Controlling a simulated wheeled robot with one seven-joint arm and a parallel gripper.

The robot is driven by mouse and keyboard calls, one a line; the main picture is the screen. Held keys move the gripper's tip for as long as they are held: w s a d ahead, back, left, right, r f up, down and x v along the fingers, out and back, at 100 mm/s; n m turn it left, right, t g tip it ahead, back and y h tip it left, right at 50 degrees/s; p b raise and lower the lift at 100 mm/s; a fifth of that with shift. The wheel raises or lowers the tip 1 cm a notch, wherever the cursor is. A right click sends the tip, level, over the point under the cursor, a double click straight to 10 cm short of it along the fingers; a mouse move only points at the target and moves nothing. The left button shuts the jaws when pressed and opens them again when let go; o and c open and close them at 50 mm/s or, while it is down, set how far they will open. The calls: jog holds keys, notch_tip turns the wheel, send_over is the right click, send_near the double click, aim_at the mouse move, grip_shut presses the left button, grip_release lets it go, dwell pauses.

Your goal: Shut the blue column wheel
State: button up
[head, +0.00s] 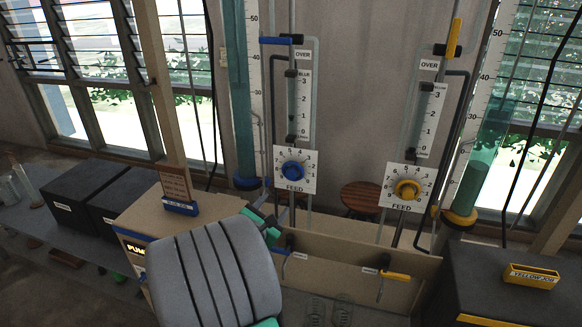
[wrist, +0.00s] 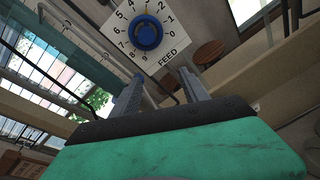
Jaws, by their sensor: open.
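The blue column wheel (head: 293,170) is a round knob on a white FEED dial plate (head: 310,183), below the blue column's flow tube. In the wrist view the wheel (wrist: 146,33) shows near the top with its numbered plate, beyond my fingertips and apart from them. My gripper (wrist: 161,84) is open and empty, its two grey fingers pointing up toward the plate's lower edge. In the head view my arm covers most of the gripper, which is low and left of the wheel. I cannot tell the wheel's exact setting.
A yellow wheel (head: 407,188) sits on a similar FEED plate to the right. A blue lever (head: 276,41) and a yellow lever (head: 454,37) are higher up. Vertical pipes flank the plates. A tan trough (head: 345,262) with small taps lies below. A round stool (head: 360,197) stands behind.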

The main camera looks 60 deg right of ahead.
aim_at(291, 173)
jog(key=d+r+n, duration=0.1)
jog(key=d+n, duration=0.1)
jog(key=d, duration=0.1)
jog(key=d+r+n+h, duration=0.1)
jog(key=d, duration=0.2)
jog(key=d+r+n+h+p, duration=0.1)
jog(key=d+n, duration=0.1)
jog(key=d, duration=0.2)
jog(key=shift+s+r+n+t, duration=0.1)
jog(key=shift+r+n+t, duration=0.2)
jog(key=shift+d+r+p, duration=0.3)
jog(key=shift+r, duration=0.4)
jog(key=shift+c, duration=0.4)
jog(key=shift+r, duration=0.1)
jog(key=c, duration=0.6)
grip_shut()
